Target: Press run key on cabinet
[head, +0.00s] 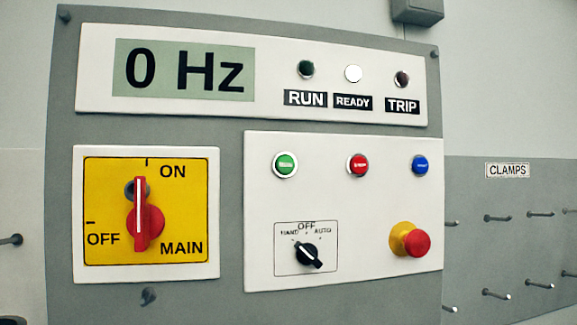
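The grey cabinet (232,220) fills most of the head view. On its lower right white panel, a round green button (285,164) sits at the upper left; its lettering is too small to read surely. A red button (357,165) and a blue button (420,165) are in the same row. The display (184,70) reads 0 Hz. Neither of my grippers is in view.
The red MAIN switch handle (143,215) stands upright at ON. A black HAND/OFF/AUTO selector (308,255) is turned diagonally. A red mushroom button (416,243) protrudes on a yellow collar. Pegs stick out under the CLAMPS label (507,170) on the right. Nothing blocks the panel.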

